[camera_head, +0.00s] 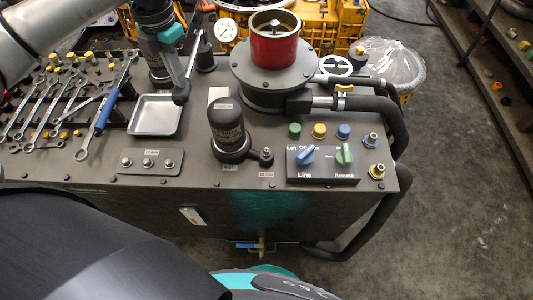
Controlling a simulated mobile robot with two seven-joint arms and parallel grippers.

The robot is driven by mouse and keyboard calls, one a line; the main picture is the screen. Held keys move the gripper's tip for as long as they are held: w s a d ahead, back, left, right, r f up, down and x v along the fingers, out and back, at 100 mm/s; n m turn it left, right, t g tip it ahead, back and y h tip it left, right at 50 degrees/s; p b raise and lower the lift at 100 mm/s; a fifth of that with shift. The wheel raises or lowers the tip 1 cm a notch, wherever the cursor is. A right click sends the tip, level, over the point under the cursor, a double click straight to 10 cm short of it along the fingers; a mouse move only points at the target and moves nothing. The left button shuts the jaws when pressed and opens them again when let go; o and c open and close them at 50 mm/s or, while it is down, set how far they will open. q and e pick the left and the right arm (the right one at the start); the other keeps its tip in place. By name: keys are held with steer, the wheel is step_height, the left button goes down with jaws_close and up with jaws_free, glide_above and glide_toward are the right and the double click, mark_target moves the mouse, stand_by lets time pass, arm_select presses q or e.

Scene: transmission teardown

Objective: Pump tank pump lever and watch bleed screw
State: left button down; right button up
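My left gripper (164,76) comes in from the top left and points down at the tank top, just left of a grey lever (194,58). The lever slants, with a dark grip at its lower end (181,96), and looks like the pump lever. I cannot tell whether the gripper touches it, and its fingers are too dark to show a gap. A small dark fitting with a round head (265,154) sits beside a black cylinder (228,128); I cannot tell whether it is the bleed screw. My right gripper is not in view.
A metal tray (155,115) and several wrenches (104,112) lie on the left. A red cup (274,42) stands on a round flange at the back. A switch panel (322,165) and thick black hoses (385,108) are on the right. A blue-handled valve (247,245) is low in front.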

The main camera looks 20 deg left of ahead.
arm_select(q)
step_height(320, 180, down, 3)
steer(key=shift+r+b, duration=0.2)
steer(key=shift+b, duration=0.55)
step_height(320, 180, up, 8)
steer(key=p, duration=0.6)
steer(key=shift+r, duration=0.1)
steer(key=shift+p, duration=0.3)
step_height(320, 180, up, 6)
steer(key=p, duration=0.4)
steer(key=shift+p, duration=0.35)
steer(key=shift+s, duration=0.1)
